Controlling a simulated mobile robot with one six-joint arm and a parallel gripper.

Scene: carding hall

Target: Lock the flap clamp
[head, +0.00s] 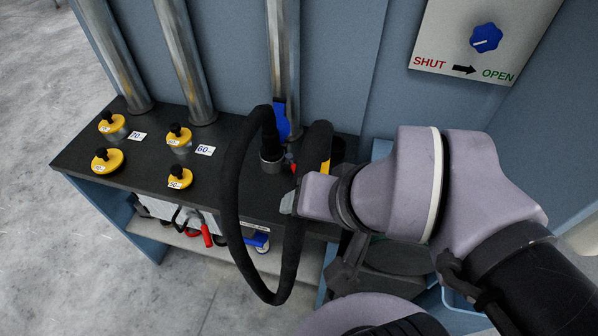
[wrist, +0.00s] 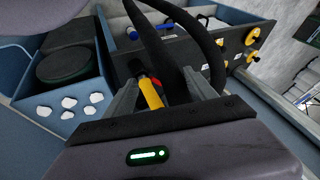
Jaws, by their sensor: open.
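My gripper (wrist: 161,92) is open, and its two grey fingers stand apart in the wrist view. A small yellow and red handle-like part (wrist: 151,93) shows between the fingers, with no grip on it visible. It may be the flap clamp; I cannot tell for sure. In the head view my gripper (head: 289,203) is partly hidden by its own body, at the front edge of the bench near the black hose. A yellow part (head: 326,166) shows there behind the hose. A blue part (head: 281,121) sits at the foot of the right pipe.
A thick black hose (head: 231,200) loops in front of the dark bench (head: 225,170). Yellow knobbed caps (head: 180,177) stand on its left part. A shelf (head: 180,238) below holds red and blue items. A SHUT/OPEN panel with a blue knob (head: 486,38) is upper right. A blue bin (wrist: 65,75) shows left.

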